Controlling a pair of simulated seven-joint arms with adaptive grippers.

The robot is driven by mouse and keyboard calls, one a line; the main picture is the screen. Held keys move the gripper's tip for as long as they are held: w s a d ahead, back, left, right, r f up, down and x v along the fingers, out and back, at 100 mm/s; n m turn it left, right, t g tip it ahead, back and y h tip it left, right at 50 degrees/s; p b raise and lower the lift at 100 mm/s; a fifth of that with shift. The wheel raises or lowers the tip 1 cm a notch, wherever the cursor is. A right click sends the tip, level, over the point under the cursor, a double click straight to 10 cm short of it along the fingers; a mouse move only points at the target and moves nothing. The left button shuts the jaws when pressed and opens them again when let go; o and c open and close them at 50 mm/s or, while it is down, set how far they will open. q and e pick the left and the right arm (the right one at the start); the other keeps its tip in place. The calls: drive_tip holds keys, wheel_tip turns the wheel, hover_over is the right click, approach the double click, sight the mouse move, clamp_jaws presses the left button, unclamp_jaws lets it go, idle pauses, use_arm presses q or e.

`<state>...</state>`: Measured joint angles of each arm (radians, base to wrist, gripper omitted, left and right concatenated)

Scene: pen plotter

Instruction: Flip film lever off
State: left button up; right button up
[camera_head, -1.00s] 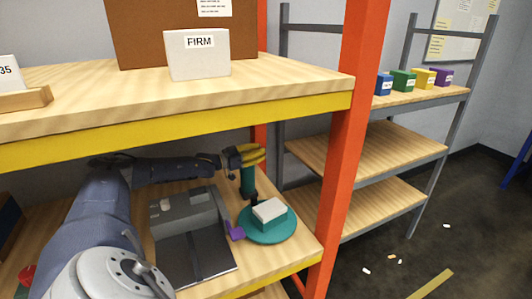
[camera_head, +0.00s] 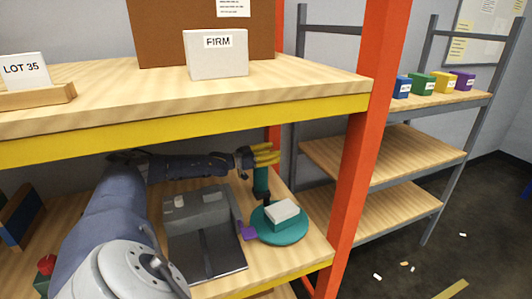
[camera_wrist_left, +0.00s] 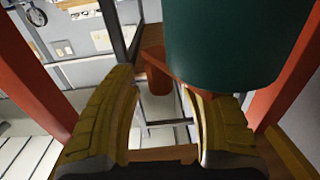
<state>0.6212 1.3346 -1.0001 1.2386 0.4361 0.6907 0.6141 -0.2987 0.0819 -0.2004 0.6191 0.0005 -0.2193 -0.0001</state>
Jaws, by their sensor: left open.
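On the lower shelf in the head view stands a grey machine (camera_head: 203,212) with a dark bed. At its right are a small purple tab (camera_head: 248,232) and a teal round plate (camera_head: 268,234) bearing a white block (camera_head: 282,215). A teal post (camera_head: 261,183) rises behind the plate. I cannot tell which part is the film lever. My left gripper (camera_head: 268,154), with yellow fingers, is at the post's top. In the left wrist view it is open (camera_wrist_left: 160,82), with a reddish-brown cylinder (camera_wrist_left: 158,75) seen between the fingers and a big teal cylinder (camera_wrist_left: 235,40) close above the right finger.
The upper shelf (camera_head: 200,123) with its yellow edge hangs over my left arm. An orange upright (camera_head: 358,170) stands right of the teal plate. A red-topped object (camera_head: 46,265) is at the lower left. Coloured boxes stand on the grey rack (camera_head: 420,108) farther right.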

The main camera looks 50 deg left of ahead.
use_arm(q)
drive_tip(key=v, duration=1.2)
drive_tip(key=shift+w, duration=0.1)
idle(0.4)
